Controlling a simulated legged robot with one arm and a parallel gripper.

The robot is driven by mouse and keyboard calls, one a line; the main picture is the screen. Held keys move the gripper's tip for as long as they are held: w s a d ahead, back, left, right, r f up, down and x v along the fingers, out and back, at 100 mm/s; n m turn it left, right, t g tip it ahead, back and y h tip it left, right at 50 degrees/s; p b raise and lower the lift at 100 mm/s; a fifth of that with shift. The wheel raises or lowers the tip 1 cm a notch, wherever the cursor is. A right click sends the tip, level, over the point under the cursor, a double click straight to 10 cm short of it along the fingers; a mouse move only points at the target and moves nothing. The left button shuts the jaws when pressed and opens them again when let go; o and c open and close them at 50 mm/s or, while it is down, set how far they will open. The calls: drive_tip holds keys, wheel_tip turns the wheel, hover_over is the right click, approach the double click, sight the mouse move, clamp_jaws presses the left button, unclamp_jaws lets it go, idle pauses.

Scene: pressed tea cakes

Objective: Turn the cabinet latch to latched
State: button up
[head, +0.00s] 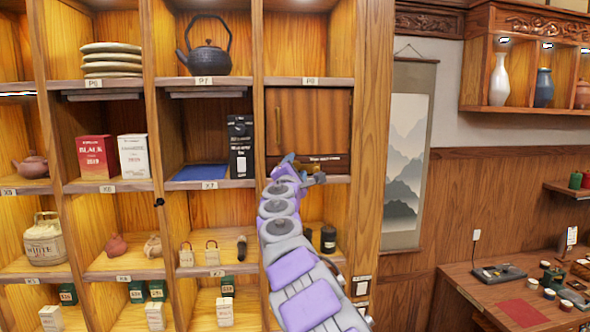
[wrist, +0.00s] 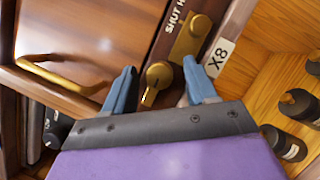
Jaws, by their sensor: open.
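The small brown cabinet door (head: 308,118) fills a cubby of the tall shelf in the head view and appears closed; it also shows at upper left in the wrist view (wrist: 90,30), with a brass bar handle (wrist: 62,82).
An X8 label (wrist: 219,58) is fixed beside the brass plate. Dark round jars (wrist: 298,105) stand in the cubby at right in the wrist view. A black box (head: 240,148) stands in the cubby left of the cabinet. A low table (head: 460,278) is at right.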

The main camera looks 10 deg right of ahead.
drive_tip(key=c, duration=1.1)
drive_tip(key=shift+o, duration=0.2)
drive_tip(key=shift+a+m, duration=0.1)
drive_tip(key=shift+m, duration=0.3)
drive_tip(key=shift+d+f+m+g+y+p, duration=0.1)
drive_tip(key=shift+m+g+y+p, duration=0.65)
drive_tip(key=shift+m, duration=1.75)
drive_tip(key=shift+d+r+m+g+y+p, duration=0.1)
drive_tip(key=shift+m+g+y+p, duration=0.3)
drive_tip(key=shift+m+g+p, duration=1.45)
drive_tip(key=shift+f+m+g+y+p, duration=0.1)
drive_tip(key=shift+m+y+p, duration=0.4)
drive_tip(key=shift+m, duration=2.65)
